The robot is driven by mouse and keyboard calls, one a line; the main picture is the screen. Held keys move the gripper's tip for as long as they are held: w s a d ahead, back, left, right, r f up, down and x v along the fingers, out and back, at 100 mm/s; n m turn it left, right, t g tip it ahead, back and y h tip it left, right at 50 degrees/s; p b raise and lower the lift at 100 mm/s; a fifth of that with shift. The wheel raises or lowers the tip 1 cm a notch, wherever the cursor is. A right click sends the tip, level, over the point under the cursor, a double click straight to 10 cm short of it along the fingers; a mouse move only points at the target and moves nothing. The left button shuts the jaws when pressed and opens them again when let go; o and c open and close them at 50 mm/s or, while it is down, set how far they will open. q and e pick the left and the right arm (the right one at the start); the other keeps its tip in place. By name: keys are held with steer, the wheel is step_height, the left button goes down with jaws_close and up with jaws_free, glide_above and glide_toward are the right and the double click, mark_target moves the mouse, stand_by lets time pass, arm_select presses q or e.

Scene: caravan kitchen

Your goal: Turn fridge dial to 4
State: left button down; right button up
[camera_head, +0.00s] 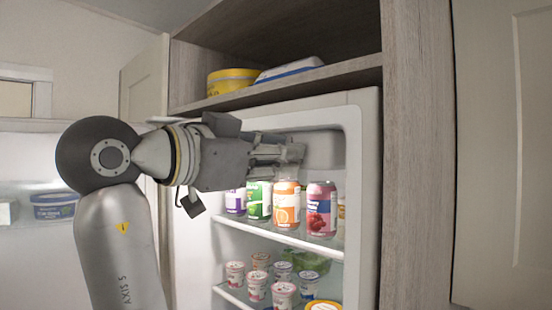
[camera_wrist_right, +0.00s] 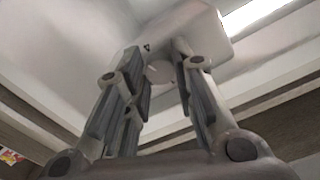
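The fridge (camera_head: 362,200) stands open, with its lit interior facing me. My right gripper (camera_head: 298,152) reaches into the top of the compartment, above the drink cans. In the right wrist view, the two fingers of the right gripper (camera_wrist_right: 157,50) stand apart with a clear gap between them. A pale round dial (camera_wrist_right: 158,72) shows in that gap, on a white housing (camera_wrist_right: 195,28) with a small dark triangle mark. I cannot tell whether the fingers touch the dial. No numbers on it can be read. In the head view the dial is hidden. My left gripper is not in view.
Several cans (camera_head: 321,208) stand on the upper shelf (camera_head: 285,240), close under my right gripper. Several small pots (camera_head: 284,294) stand below. The open fridge door (camera_head: 30,240) is at left. A yellow tub (camera_head: 232,80) sits in the cubby above. A wooden panel (camera_head: 418,150) borders the right.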

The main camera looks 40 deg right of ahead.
steer(key=o, duration=0.5)
steer(key=shift+d, duration=0.15)
